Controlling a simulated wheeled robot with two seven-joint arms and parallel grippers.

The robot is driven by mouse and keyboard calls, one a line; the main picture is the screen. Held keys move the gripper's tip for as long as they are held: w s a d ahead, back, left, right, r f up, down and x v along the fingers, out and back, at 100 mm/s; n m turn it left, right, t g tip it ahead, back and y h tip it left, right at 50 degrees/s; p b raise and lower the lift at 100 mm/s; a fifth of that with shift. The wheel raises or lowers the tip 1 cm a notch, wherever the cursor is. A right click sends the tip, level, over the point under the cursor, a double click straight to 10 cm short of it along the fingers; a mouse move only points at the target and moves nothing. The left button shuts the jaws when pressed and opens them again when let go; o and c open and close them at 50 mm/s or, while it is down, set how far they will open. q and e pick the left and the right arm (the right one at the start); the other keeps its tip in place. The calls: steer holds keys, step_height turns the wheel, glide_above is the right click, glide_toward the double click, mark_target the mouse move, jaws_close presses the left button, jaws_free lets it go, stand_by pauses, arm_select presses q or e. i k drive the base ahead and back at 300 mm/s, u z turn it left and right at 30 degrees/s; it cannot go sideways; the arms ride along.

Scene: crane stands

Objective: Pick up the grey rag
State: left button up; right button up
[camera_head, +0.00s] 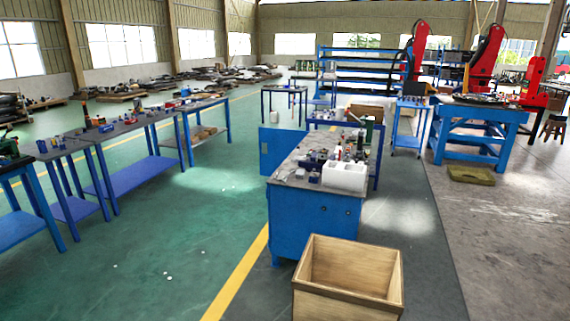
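I cannot make out a grey rag anywhere in this view. The nearest workbench is a blue cabinet bench (312,212) with a grey top in the middle. A white box (345,177) and several small tools and bottles stand on that top, too small to tell apart. Neither of my grippers is in view.
An open wooden crate (347,303) stands on the floor in front of the blue bench. A row of blue tables (142,172) with small items runs along the left. Red machines (484,57) stand behind a blue stand (466,136) at right.

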mark_target(300, 173)
steer(key=z, duration=0.05)
steer(key=i, duration=1.45)
steer(key=z, duration=0.1)
